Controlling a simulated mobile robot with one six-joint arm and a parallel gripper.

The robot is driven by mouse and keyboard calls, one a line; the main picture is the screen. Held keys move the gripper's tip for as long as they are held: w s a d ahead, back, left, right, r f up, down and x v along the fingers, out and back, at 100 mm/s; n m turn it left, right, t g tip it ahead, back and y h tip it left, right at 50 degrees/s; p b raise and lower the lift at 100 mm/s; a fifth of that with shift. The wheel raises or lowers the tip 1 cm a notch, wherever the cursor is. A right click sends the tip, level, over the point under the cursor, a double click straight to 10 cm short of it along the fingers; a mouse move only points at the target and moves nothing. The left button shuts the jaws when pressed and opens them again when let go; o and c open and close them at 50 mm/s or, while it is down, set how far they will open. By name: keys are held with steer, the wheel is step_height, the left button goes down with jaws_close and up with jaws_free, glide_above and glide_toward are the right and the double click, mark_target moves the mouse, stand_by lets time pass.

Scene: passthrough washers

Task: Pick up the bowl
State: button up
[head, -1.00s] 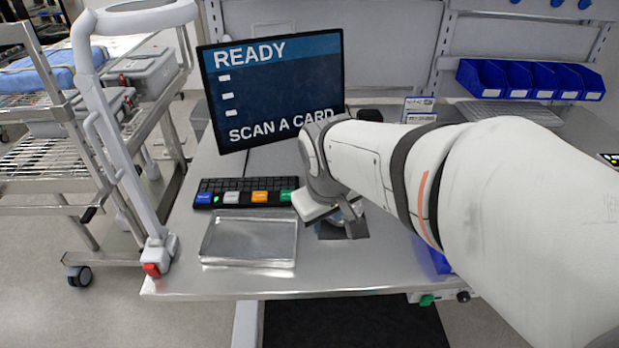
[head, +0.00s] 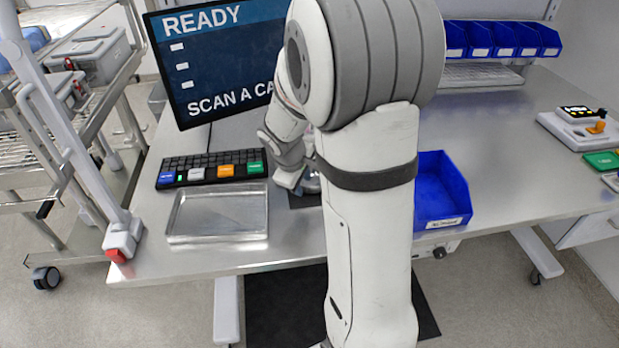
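A small piece of a shiny, rounded metal thing (head: 312,184), perhaps the bowl, shows on a dark square mat (head: 304,201) near the middle of the steel table. Most of it is hidden behind my arm. My gripper (head: 292,180) points down just left of it, close to the mat. Its fingertips are largely hidden, so I cannot tell whether it is open or shut, or whether it touches the metal thing.
An empty metal tray (head: 218,236) lies left of the mat, with a keyboard (head: 210,168) and a monitor (head: 215,60) behind. An empty blue bin (head: 446,205) stands right of my arm. Blue bins (head: 500,40) line the back.

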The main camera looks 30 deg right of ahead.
steer(key=x, duration=0.2)
steer(key=shift+w+d+f, duration=0.1)
steer(key=shift+d+f, duration=0.05)
steer(key=shift+f, duration=0.2)
steer(key=shift+c, duration=0.4)
jaws_close()
